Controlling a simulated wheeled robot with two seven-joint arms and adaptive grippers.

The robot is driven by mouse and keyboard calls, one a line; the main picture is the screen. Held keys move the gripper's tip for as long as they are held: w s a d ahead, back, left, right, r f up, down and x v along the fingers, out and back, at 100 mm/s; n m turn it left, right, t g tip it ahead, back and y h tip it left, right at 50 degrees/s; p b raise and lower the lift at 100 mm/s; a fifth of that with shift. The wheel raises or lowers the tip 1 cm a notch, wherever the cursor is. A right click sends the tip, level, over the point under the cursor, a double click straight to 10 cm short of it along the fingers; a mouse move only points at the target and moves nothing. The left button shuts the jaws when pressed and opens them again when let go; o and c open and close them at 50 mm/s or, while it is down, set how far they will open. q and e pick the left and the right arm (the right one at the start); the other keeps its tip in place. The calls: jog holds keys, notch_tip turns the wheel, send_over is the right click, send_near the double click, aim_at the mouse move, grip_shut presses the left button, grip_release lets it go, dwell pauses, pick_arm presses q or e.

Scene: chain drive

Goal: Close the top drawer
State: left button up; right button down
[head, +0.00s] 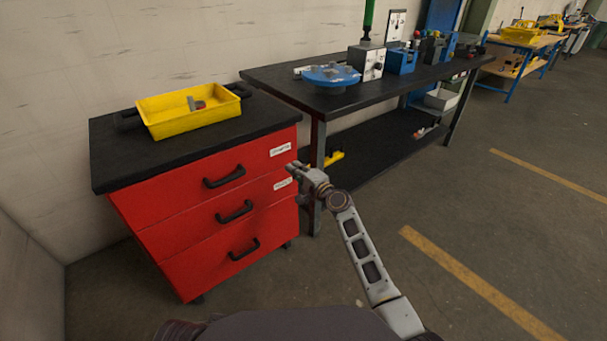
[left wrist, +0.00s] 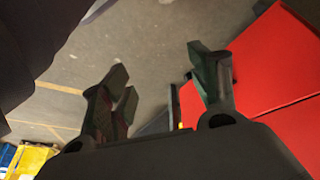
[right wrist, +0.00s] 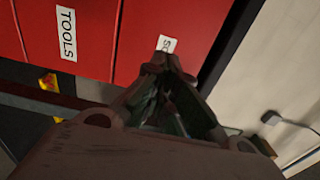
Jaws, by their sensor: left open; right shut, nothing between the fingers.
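The top drawer (head: 200,178) is the upper red front of a cabinet, with a black handle (head: 224,177) and a white label at its right end. Its front looks flush or nearly flush with the drawers below; I cannot tell if a small gap remains. My right gripper (head: 292,168) is shut and empty by the right end of the fronts, near the labels. In the right wrist view its closed fingertips (right wrist: 164,64) are at a partly hidden label; contact is unclear. My left gripper (left wrist: 157,66) is open and empty, with red panels (left wrist: 275,60) to its right; the head view does not show it.
A yellow tray (head: 160,126) with small parts sits on the cabinet's black top (head: 115,160). A dark workbench (head: 290,86) with a blue round fixture (head: 331,75) stands close to the cabinet's right. Open floor (head: 480,230) lies at the right.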

pick_arm(q)
jog(key=shift+p+v, duration=0.5)
jog(key=shift+v, duration=0.9)
pick_arm(e)
jog(key=shift+v, duration=2.35)
pick_arm(q)
jog(key=shift+w+a, duration=0.1)
jog(key=shift+w, duration=0.2)
